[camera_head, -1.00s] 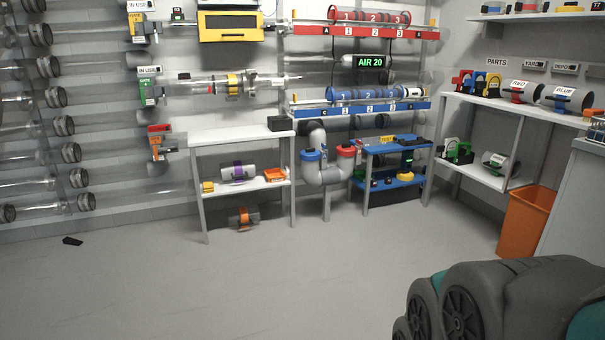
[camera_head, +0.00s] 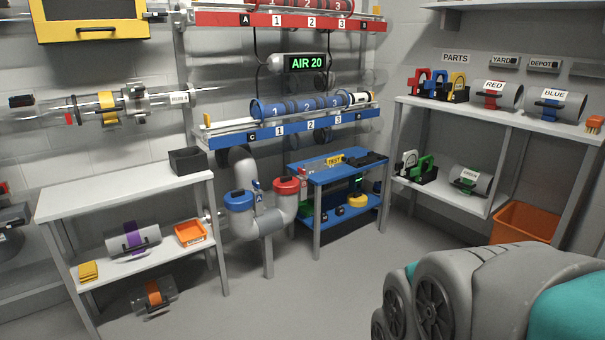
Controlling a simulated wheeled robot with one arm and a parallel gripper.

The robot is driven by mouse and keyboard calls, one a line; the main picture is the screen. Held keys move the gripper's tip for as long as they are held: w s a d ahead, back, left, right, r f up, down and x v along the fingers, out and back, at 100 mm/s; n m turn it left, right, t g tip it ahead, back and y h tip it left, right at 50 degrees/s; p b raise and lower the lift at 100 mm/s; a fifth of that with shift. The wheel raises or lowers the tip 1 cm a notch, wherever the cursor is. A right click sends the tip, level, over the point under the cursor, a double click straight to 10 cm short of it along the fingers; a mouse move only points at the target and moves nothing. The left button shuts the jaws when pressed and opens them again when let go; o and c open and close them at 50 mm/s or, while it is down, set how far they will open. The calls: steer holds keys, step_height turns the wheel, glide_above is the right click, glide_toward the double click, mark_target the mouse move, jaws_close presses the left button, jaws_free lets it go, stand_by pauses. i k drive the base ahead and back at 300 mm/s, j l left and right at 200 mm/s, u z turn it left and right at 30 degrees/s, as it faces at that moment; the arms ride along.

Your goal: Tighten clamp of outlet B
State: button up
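A grey U-shaped pipe (camera_head: 271,223) stands on a post beside the blue table, with two upright ends. The left end carries a blue collar (camera_head: 239,200) with a blue tag reading A beside it. The right end carries a red collar (camera_head: 287,186) with a small red tag (camera_head: 302,178) beside it, whose letter is too small to read. I take the red one as outlet B. Whether its clamp is loose or tight cannot be told. My gripper is not in view.
A white shelf unit (camera_head: 128,190) stands left of the pipe, with a black box (camera_head: 188,161) on top. A blue table (camera_head: 334,170) stands just right of it. An orange bin (camera_head: 524,222) stands at the right. Grey floor in front is open.

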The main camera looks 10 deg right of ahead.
mark_target(301, 173)
steer(key=i+j+z, duration=0.1)
steer(key=i+j, duration=0.4)
steer(key=i, duration=0.3)
steer(key=i+j, duration=0.55)
steer(key=i, duration=0.25)
steer(key=i+j+z, duration=0.15)
steer(key=i+j, duration=0.45)
steer(key=i, duration=0.2)
